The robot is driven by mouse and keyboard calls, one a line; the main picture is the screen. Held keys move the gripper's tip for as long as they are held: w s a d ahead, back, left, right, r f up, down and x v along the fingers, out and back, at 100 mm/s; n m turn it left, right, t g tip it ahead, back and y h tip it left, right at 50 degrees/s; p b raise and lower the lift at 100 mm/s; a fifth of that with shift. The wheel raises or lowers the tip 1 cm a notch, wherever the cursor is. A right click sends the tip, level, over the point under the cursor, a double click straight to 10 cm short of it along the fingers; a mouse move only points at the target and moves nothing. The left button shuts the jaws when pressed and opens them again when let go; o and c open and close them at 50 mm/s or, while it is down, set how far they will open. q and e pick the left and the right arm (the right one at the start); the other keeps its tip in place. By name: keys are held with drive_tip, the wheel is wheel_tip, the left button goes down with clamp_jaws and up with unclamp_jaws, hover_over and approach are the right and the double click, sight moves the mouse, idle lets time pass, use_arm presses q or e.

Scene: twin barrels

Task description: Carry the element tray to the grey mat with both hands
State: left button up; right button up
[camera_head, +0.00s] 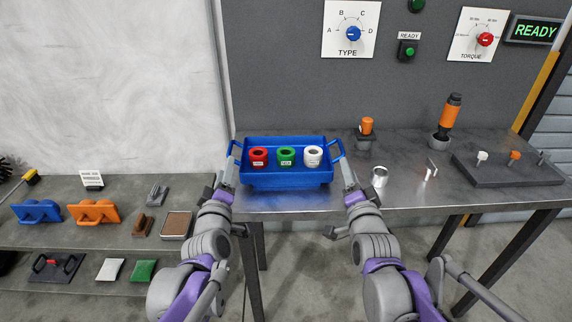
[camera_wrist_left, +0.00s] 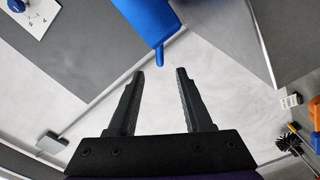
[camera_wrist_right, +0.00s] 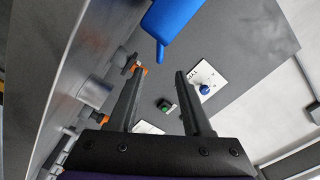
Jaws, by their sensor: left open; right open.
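The blue element tray (camera_head: 287,178) stands level on the metal table, with a red, a green and a white ring-shaped element in it. It has a handle at each side. My left gripper (camera_head: 229,168) is open near the left handle; the left wrist view shows a blue part of the tray (camera_wrist_left: 145,25) just beyond the fingertips. My right gripper (camera_head: 346,170) is open near the right handle; the right wrist view shows blue (camera_wrist_right: 168,22) ahead of its fingertips. Neither gripper holds anything. I cannot make out a separate grey mat.
Right of the tray on the table (camera_head: 420,197) stand a metal cup (camera_head: 379,177), an orange-topped part (camera_head: 367,127), an orange tool (camera_head: 449,117) and a dark board (camera_head: 505,168) with small pieces. A shelf (camera_head: 60,235) with several tools is at left. A panel wall rises behind.

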sight(232, 141)
use_arm(q)
drive_tip(key=w, duration=1)
drive_tip(key=shift+w+a, duration=0.2)
drive_tip(key=shift+w, duration=0.15)
use_arm(e)
drive_tip(key=w, duration=1)
drive_tip(key=shift+w+a, duration=0.2)
drive_tip(key=shift+w, duration=0.15)
use_arm(q)
clamp_jaws()
use_arm(e)
clamp_jaws()
